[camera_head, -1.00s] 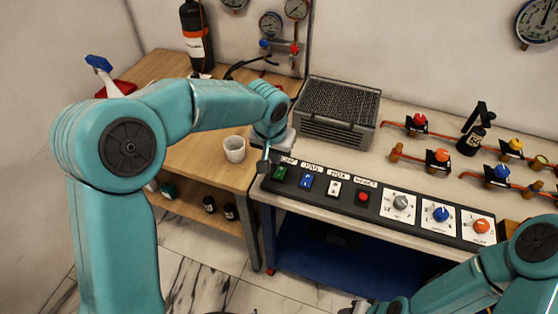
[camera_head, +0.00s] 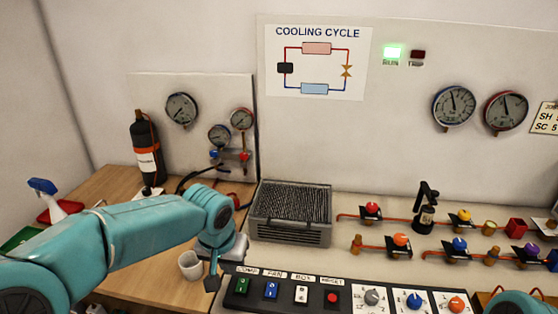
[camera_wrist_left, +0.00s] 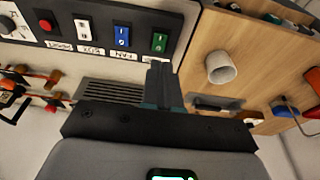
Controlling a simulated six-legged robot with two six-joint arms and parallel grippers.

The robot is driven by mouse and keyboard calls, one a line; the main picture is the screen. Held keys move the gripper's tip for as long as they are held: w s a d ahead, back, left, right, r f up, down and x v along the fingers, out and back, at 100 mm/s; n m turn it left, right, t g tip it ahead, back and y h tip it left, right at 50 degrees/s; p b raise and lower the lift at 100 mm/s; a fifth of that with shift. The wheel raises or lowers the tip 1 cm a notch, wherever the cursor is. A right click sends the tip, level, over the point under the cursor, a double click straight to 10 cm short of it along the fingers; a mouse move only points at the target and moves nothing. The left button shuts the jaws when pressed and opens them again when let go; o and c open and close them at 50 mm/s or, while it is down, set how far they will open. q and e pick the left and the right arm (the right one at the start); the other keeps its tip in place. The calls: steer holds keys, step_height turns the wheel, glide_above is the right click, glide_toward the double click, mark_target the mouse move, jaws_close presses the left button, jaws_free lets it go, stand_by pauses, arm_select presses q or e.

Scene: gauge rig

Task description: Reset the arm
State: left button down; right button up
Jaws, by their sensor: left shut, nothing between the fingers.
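My left arm comes in from the left in the head view. Its gripper (camera_head: 212,283) is shut and empty, pointing down at the left end of the black control panel (camera_head: 325,299). The gripper (camera_wrist_left: 160,72) also shows in the left wrist view, its fingers together near the green switch (camera_wrist_left: 159,42). I cannot tell whether it touches the panel. Beside the green switch sit a blue switch (camera_head: 271,289), a white switch (camera_head: 301,293) and a red button (camera_head: 332,298). Part of my right arm shows at the bottom right; its gripper is out of view.
A white cup (camera_head: 190,265) stands on the wooden table left of the gripper. A finned grey unit (camera_head: 291,213) sits behind the panel. Valves and pipes fill the right bench. On the wall, the green RUN lamp (camera_head: 393,52) is lit and the TRIP lamp (camera_head: 418,54) is dark.

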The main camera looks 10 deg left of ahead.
arm_select(q)
steer(key=s+d+f+g+h, duration=0.15)
steer(key=s+f, duration=0.25)
steer(key=f, duration=0.7)
steer(key=s+d+f+g+h, duration=0.1)
steer(key=s+d+f+h, duration=0.3)
steer(key=f, duration=0.6)
steer(key=s+f+n+y, duration=0.1)
steer(key=s+f+n, duration=0.1)
steer(key=s+f, duration=0.7)
steer(key=s, duration=0.6)
steer(key=shift+a+f+y, duration=0.35)
steer(key=shift+f, duration=0.05)
steer(key=shift+d, duration=0.1)
